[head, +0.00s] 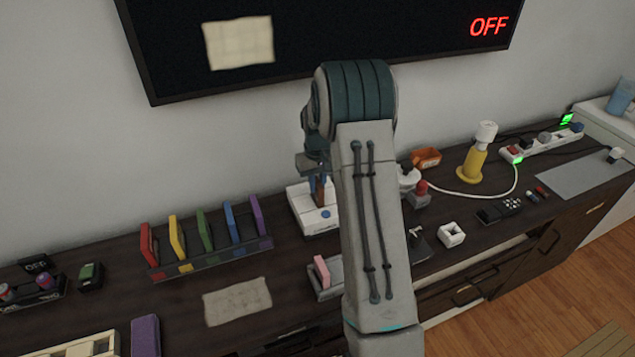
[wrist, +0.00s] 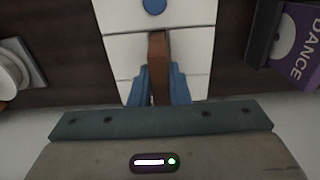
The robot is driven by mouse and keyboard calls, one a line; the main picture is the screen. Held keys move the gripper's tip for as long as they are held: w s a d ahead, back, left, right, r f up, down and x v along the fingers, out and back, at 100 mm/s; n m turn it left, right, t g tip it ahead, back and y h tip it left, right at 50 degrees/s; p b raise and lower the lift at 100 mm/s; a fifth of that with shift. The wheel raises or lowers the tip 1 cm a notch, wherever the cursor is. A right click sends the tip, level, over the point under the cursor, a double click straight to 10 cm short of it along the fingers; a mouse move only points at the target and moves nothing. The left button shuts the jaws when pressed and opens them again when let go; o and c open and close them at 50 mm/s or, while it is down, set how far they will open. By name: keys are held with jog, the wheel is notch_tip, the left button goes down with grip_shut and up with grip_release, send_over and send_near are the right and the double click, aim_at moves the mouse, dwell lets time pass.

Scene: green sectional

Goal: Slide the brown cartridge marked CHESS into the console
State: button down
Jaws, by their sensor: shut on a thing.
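The brown cartridge (head: 319,192) is upright at the white console (head: 318,218), behind my arm in the head view. In the wrist view the brown cartridge (wrist: 159,50) shows edge-on over the white console (wrist: 122,50), which has a round blue button. My gripper (wrist: 158,76) is shut on the cartridge, with a blue finger on each side. The cartridge's lower end is over or in the console's middle; I cannot tell how deep. Its marking is not visible.
A rack (head: 215,259) of several coloured cartridges stands left of the console. A purple DANCE cartridge (wrist: 297,42) is at the right in the wrist view. A pink item (head: 321,271) in a grey holder, a white joystick (head: 408,177) and a yellow lamp (head: 472,163) stand nearby.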

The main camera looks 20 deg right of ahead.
jog(key=shift+f+b, duration=0.75)
jog(key=shift+f, duration=0.45)
jog(key=c, duration=1.3)
grip_release()
jog(key=shift+r, duration=0.1)
notch_tip(320, 180, up, 14)
